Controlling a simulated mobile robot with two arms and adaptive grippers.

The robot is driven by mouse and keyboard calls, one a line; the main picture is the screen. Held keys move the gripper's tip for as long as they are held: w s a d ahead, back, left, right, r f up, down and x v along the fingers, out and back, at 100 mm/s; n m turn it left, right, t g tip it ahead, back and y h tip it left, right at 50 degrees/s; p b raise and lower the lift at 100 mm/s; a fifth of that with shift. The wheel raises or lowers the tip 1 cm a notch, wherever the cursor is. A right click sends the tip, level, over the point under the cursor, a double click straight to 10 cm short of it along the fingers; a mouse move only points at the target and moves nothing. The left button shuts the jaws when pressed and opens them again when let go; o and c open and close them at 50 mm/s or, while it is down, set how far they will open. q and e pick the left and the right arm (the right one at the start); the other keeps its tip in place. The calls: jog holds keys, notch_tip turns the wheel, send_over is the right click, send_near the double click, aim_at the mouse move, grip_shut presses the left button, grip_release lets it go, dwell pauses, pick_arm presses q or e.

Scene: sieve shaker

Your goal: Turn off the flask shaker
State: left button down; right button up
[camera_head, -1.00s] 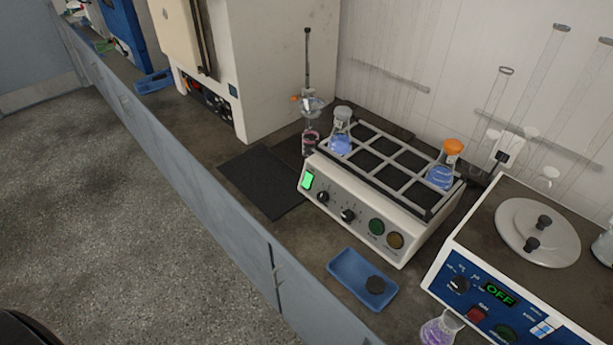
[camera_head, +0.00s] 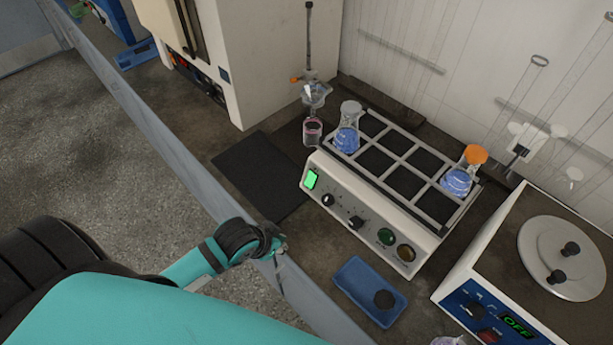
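The flask shaker (camera_head: 372,210) is a white box with a metal rack on top. Its rack holds a flask of blue liquid (camera_head: 347,137) at the left and an orange-capped blue flask (camera_head: 459,181) at the right. On the front panel, a switch (camera_head: 312,179) at the left end glows green. Two black knobs, a green button (camera_head: 386,236) and an amber button (camera_head: 405,252) follow to the right. My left gripper (camera_head: 280,266) is at the bench's front edge, in front of and apart from the shaker. Its fingers are small and seen edge-on; their opening is unclear. My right gripper is not in view.
A blue tray (camera_head: 352,272) with a dark round object lies in front of the shaker. A dark mat (camera_head: 262,176) lies to its left. A device with a green "OFF" display (camera_head: 517,325) stands at right. A large white cabinet (camera_head: 270,60) stands at back left.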

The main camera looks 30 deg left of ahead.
aim_at(310, 180)
pick_arm(q)
jog(key=w+a+r, duration=0.2)
jog(key=w+r, duration=0.1)
jog(key=r, duration=0.4)
jog(key=w+a+r+m+t+h, duration=0.1)
jog(key=w+a+r, duration=0.1)
jog(key=w+r, duration=0.2)
notch_tip(310, 180, up, 3)
jog(key=shift+w+a+r+p, duration=0.15)
jog(key=shift+r+p, duration=0.05)
jog(key=shift+p, duration=0.25)
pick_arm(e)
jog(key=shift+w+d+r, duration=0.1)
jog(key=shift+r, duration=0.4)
pick_arm(q)
jog(key=shift+w, duration=0.1)
jog(key=x, duration=0.4)
jog(key=p+x, duration=0.1)
jog(key=x, duration=0.3)
jog(key=p+x, duration=0.1)
jog(key=x, duration=0.3)
jog(key=shift+w+d, duration=0.4)
jog(key=shift+w, duration=0.25)
jog(key=shift+w+d+f, duration=0.1)
jog(key=shift+w+f, duration=0.2)
jog(key=shift+f, duration=0.05)
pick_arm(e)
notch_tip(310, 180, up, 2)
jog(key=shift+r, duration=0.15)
